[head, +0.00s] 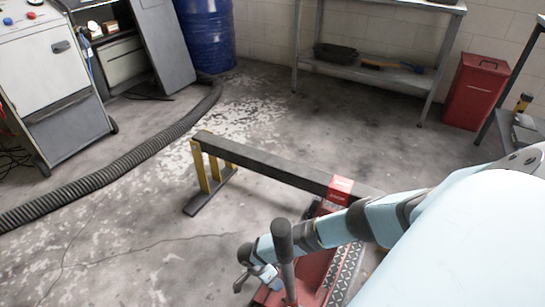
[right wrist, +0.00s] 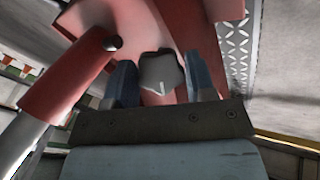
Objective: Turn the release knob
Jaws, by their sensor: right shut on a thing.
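The release knob (right wrist: 162,74) is a grey lobed knob with a pale mark on its face, set against a red body (right wrist: 180,25) in the right wrist view. My right gripper (right wrist: 160,70) has one blue finger on each side of the knob and is shut on it. In the head view, my right gripper (head: 252,275) is low in the middle, at the left side of the red jack (head: 318,268); the knob cannot be made out there. My left gripper is not in view.
A dark upright handle (head: 284,245) stands close beside my right gripper. A long dark beam (head: 265,160) on yellow legs lies behind the jack. A ribbed hose (head: 120,165) crosses the floor at left. The floor in the left foreground is clear.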

